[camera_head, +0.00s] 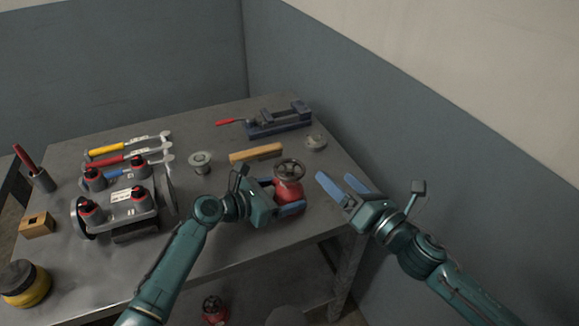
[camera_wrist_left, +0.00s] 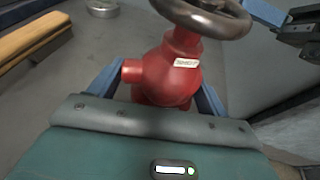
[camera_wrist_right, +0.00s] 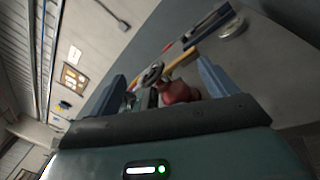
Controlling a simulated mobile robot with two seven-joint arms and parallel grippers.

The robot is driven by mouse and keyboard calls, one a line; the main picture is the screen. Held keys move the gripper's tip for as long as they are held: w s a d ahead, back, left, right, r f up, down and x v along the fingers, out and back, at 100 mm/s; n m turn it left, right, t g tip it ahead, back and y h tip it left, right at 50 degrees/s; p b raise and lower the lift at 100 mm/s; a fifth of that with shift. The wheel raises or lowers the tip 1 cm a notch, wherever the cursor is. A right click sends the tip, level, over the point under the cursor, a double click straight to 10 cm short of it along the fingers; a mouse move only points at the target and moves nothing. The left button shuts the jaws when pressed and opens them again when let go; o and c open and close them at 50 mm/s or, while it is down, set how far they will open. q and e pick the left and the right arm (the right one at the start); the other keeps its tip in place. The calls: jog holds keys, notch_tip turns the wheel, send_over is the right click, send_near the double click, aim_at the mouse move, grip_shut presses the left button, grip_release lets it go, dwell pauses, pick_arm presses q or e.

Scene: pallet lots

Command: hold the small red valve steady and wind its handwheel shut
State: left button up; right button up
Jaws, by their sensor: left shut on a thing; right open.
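The small red valve (camera_head: 288,190) stands upright near the right front edge of the grey table, its dark handwheel (camera_head: 290,170) on top. My left gripper (camera_head: 284,196) is shut on the valve's red body, one blue finger on each side, as the left wrist view shows (camera_wrist_left: 168,78). The handwheel is clear above these fingers. My right gripper (camera_head: 343,184) is open and empty to the right of the valve, beyond the table edge. The right wrist view shows the valve (camera_wrist_right: 178,92) and its handwheel (camera_wrist_right: 151,73) ahead between the spread fingers, apart from them.
A wooden block (camera_head: 255,153) lies behind the valve, with a round metal piece (camera_head: 316,142) and a blue vise (camera_head: 278,121) farther back. A grey valve assembly (camera_head: 118,203) and handled tools fill the left. Another red valve (camera_head: 214,309) is below the table. A wall rises at right.

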aim_at(289, 168)
jog(key=w+a+n, duration=0.2)
jog(key=a+n, duration=0.1)
jog(key=w+a+f+n+g+y, duration=0.1)
jog(key=w+a+n, duration=0.1)
jog(key=a, duration=0.2)
jog(key=w+a+n+g+y, duration=0.1)
jog(key=w+a+n, duration=0.1)
jog(key=a+n, duration=0.1)
jog(key=shift+a+f+n, duration=0.2)
jog(key=shift+a+n, duration=0.05)
jog(key=shift+n, duration=0.05)
jog(key=c, duration=1)
